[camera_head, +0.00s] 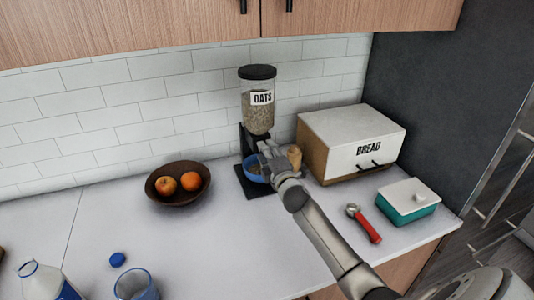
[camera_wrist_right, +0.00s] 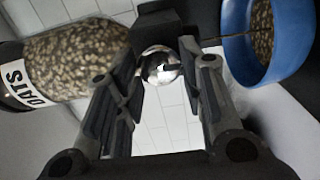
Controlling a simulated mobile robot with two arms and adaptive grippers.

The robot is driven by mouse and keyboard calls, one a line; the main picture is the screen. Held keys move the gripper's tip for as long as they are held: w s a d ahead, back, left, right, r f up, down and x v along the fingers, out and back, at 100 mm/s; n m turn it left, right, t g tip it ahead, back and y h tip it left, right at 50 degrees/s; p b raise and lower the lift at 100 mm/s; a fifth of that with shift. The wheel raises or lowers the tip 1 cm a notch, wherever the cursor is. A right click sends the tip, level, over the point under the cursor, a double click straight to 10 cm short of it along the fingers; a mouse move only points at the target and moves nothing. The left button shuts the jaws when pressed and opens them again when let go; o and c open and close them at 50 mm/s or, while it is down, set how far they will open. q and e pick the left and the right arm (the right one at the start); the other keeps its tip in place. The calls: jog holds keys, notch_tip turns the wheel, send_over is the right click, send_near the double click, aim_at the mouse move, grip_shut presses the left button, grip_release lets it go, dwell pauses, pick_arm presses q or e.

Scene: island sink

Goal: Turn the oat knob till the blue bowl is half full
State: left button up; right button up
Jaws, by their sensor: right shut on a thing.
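The oat dispenser (camera_head: 257,118) stands against the tiled wall, with oats in its clear hopper and a black lid. It also shows sideways in the right wrist view (camera_wrist_right: 75,58). The blue bowl (camera_head: 254,177) sits on the black base under the dispenser. In the right wrist view the bowl (camera_wrist_right: 233,58) has oats (camera_wrist_right: 263,28) in it; their exact level is hard to tell. My right gripper (camera_head: 268,152) is at the dispenser's front. In the wrist view its fingers (camera_wrist_right: 164,50) are on either side of the shiny round knob (camera_wrist_right: 162,68), shut on it. My left gripper is out of view.
A wooden bowl with oranges (camera_head: 178,196) stands left of the dispenser. A bread box (camera_head: 350,138), a teal butter dish (camera_head: 407,203) and a red-handled tool (camera_head: 364,224) are to the right. A bottle (camera_head: 42,279), a blue cap (camera_head: 117,259) and a glass (camera_head: 137,288) are at front left.

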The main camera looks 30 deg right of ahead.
jog(key=o, duration=1)
jog(key=shift+o, duration=0.2)
jog(key=shift+s, duration=0.1)
jog(key=v, duration=1.2)
